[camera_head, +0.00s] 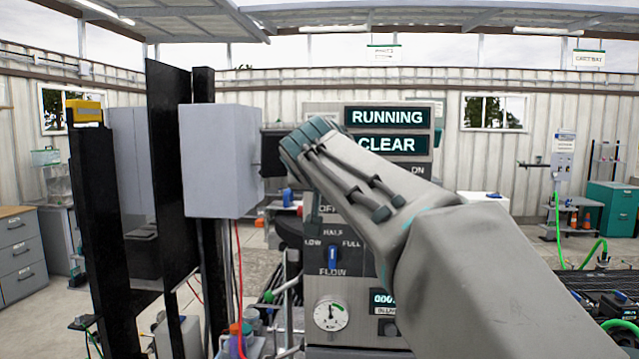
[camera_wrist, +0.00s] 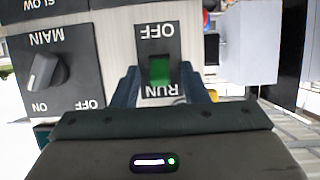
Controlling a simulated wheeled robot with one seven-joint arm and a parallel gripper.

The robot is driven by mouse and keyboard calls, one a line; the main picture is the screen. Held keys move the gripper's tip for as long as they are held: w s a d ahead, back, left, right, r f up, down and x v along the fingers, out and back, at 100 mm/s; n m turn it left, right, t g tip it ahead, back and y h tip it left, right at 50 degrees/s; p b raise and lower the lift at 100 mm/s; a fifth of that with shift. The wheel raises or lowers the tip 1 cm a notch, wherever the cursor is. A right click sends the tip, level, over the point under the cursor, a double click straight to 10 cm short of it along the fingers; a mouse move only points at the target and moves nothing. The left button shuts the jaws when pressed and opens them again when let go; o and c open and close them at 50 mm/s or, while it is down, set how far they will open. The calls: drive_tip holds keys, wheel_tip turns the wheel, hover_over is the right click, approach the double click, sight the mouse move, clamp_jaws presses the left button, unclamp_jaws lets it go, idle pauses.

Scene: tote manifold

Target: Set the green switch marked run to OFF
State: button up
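The green run switch (camera_wrist: 159,72) sits on a black plate in the wrist view, which shows the panel upside down. The plate is marked OFF at one end and RUN at the other. The green lever appears to lie toward the RUN end. My gripper (camera_wrist: 160,90) is open, with one finger at each side of the switch plate and nothing held. I cannot tell whether a finger touches the switch. The display (camera_head: 388,117) reads RUNNING.
A MAIN knob (camera_wrist: 46,72) is beside the switch in the wrist view. In the head view a FLOW lever (camera_head: 333,257) and a dial gauge (camera_head: 331,314) are lower on the panel. A grey box (camera_head: 217,160) on dark posts stands left of my gripper.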

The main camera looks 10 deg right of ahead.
clamp_jaws()
drive_tip(key=shift+f+b, duration=0.15)
drive_tip(key=shift+b, duration=0.2)
